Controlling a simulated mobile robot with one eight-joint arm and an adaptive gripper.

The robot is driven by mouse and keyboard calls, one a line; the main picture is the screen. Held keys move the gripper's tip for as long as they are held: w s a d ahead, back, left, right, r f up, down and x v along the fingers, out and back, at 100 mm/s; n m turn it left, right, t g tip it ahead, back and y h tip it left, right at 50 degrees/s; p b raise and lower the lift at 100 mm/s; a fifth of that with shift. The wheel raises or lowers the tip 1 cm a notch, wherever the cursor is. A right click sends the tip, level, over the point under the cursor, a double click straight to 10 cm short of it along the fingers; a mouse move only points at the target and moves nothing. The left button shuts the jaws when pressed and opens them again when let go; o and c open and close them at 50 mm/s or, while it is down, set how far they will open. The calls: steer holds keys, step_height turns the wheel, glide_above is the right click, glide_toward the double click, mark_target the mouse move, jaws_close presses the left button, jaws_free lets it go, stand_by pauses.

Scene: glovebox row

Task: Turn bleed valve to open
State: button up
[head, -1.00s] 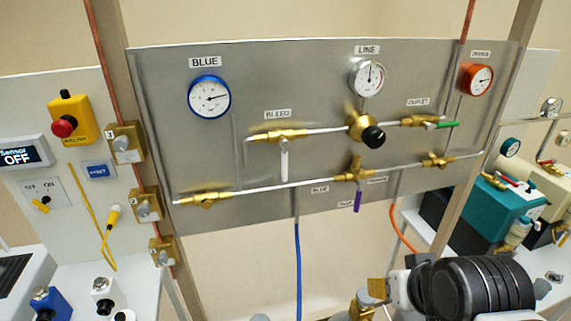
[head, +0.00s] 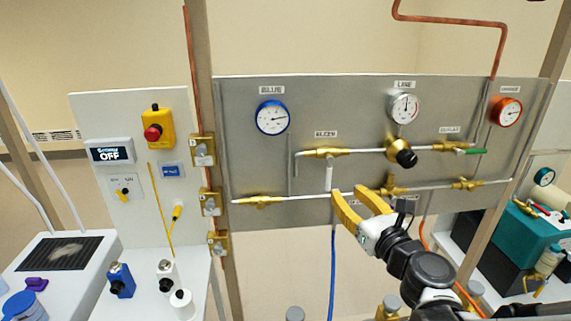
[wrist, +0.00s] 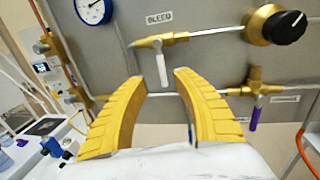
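The bleed valve (head: 325,153) is a brass body on the upper pipe of the grey panel, under the BLEED label. Its white lever (head: 328,178) hangs straight down, across the pipe. In the wrist view the lever (wrist: 161,70) shows just beyond and between the fingertips. My gripper (head: 352,197) has yellow fingers, spread open and empty, pointing up at the panel just below and right of the lever. The gripper also shows in the wrist view (wrist: 157,78). I cannot tell whether a finger touches the lever.
The black regulator knob (head: 406,158) is to the right of the bleed valve. A green lever (head: 474,152) lies along the pipe at the outlet. The lower pipe (head: 300,195) runs behind my fingers. A blue hose (head: 332,270) hangs below. A purple lever (wrist: 254,118) hangs at the right.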

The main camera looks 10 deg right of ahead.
mark_target(330, 175)
steer(key=w, duration=0.3)
steer(key=w+a+b, duration=0.1)
steer(key=w, duration=0.3)
steer(key=w+b, duration=0.1)
steer(key=w, duration=0.2)
steer(key=shift+w+a, duration=0.3)
steer(key=shift+a, duration=0.1)
jaws_close()
